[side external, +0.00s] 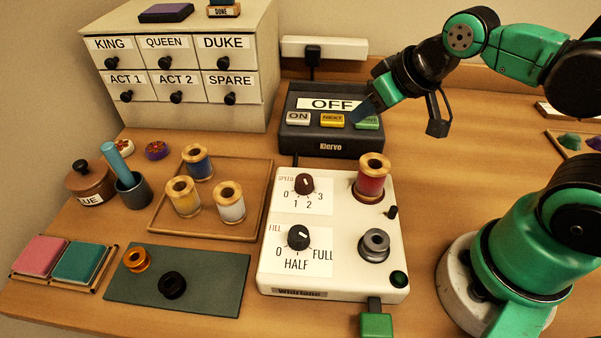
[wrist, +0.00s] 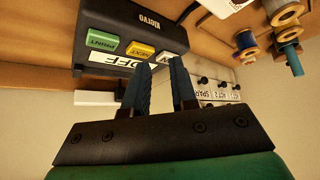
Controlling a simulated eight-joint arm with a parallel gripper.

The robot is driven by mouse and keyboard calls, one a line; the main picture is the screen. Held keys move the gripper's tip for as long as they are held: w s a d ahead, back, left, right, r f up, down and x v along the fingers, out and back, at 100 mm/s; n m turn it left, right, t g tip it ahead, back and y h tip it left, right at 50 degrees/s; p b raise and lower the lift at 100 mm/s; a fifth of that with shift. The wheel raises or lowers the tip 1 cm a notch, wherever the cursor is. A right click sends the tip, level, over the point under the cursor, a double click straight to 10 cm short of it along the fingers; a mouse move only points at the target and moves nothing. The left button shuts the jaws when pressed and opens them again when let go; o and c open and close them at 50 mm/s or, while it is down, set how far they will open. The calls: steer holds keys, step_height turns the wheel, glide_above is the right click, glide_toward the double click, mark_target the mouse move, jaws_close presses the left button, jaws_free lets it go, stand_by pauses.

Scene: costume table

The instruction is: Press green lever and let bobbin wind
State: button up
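A white winder (side external: 275,255) stands mid-table in the side view, with a green lever (side external: 376,325) at its front edge. A grey bobbin (side external: 374,245) sits on its right side, and a red thread spool (side external: 371,178) stands upright at its back right. Whether thread runs to the bobbin is too small to tell. My gripper (side external: 364,108) is behind the winder, close to the printer's buttons and well away from the lever. In the wrist view my gripper (wrist: 162,82) has its blue fingers apart with nothing between them.
A dark printer (side external: 331,146) reading OFF stands behind the winder; it also shows in the wrist view (wrist: 165,38). The winder has speed (side external: 305,184) and fill (side external: 299,238) knobs. A wooden tray (side external: 245,230) of spools and a green mat (side external: 215,285) lie left.

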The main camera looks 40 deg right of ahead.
jaws_close()
stand_by(1.4)
steer(key=s+a+n+g+y, duration=0.1)
steer(key=s+a+n, duration=0.1)
steer(key=a, duration=0.1)
steer(key=s+a+f+n+g+y, duration=0.1)
steer(key=s+a+n+g, duration=0.1)
steer(key=a+n, duration=0.1)
steer(key=s+a+f+n+g+y, duration=0.1)
steer(key=s+a+n+g, duration=0.1)
steer(key=a, duration=0.1)
steer(key=shift+a+n+y, duration=0.15)
steer(key=shift+n+y, duration=0.15)
steer(key=s+a+n+g, duration=0.1)
steer(key=s+n, duration=0.1)
steer(key=s+a+n+g+y, duration=0.1)
steer(key=a, duration=0.1)
steer(key=s+a+n+g, duration=0.1)
steer(key=s+n, duration=0.1)
steer(key=shift+s+a+r+n+g, duration=0.15)
steer(key=shift+s+r+n+g, duration=0.15)
steer(key=shift+s+g, duration=0.1)
steer(key=s+a+r+n+g, duration=0.1)
steer(key=s+a+n+g, duration=0.1)
steer(key=s+n+g, duration=0.2)
steer(key=shift+s+r+n, duration=0.4)
steer(key=shift+s+n, duration=0.7)
steer(key=shift+a+f, duration=0.1)
